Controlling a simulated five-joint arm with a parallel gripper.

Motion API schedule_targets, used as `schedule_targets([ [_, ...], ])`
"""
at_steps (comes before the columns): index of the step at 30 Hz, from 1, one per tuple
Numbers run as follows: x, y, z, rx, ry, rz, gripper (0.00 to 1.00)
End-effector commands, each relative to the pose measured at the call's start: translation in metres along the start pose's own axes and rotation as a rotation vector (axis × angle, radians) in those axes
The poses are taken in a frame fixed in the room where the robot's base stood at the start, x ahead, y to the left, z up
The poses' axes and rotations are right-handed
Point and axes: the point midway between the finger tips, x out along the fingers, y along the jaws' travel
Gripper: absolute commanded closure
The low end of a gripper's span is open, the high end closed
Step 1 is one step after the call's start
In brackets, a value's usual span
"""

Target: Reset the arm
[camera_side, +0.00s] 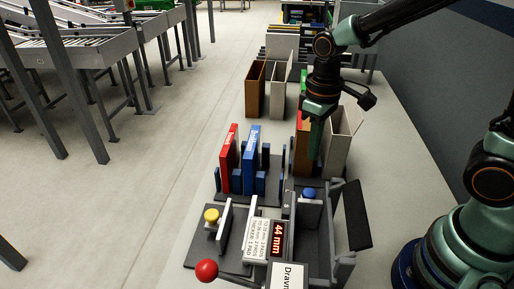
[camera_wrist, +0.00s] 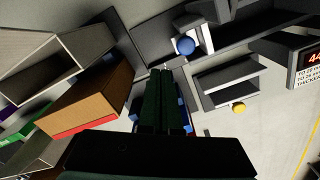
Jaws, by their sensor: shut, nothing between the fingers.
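My gripper (camera_side: 314,152) points down in the side view, in front of the open boxes at the right of the work surface. Its dark green fingers are together with nothing between them. In the wrist view the closed fingers (camera_wrist: 162,74) reach up from the bottom centre. An orange-brown box (camera_wrist: 90,98) lies to their left in that view, and a blue knob (camera_wrist: 185,46) is beyond the tips. I cannot tell whether the fingers touch anything.
A red panel (camera_side: 229,158) and a blue panel (camera_side: 252,158) stand upright in a rack left of my gripper. Nearer are a yellow button (camera_side: 212,215), a red ball knob (camera_side: 207,270) and a "44 mm" display (camera_side: 278,241). Open boxes (camera_side: 281,95) stand behind.

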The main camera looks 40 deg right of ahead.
Motion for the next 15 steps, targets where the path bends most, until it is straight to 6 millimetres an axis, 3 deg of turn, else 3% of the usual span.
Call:
schedule_targets([
  [11, -0.003, 0.001, 0.000, 0.003, 0.005, 0.001, 1.00],
  [15, -0.018, 0.006, 0.003, 0.030, 0.059, 0.006, 1.00],
])
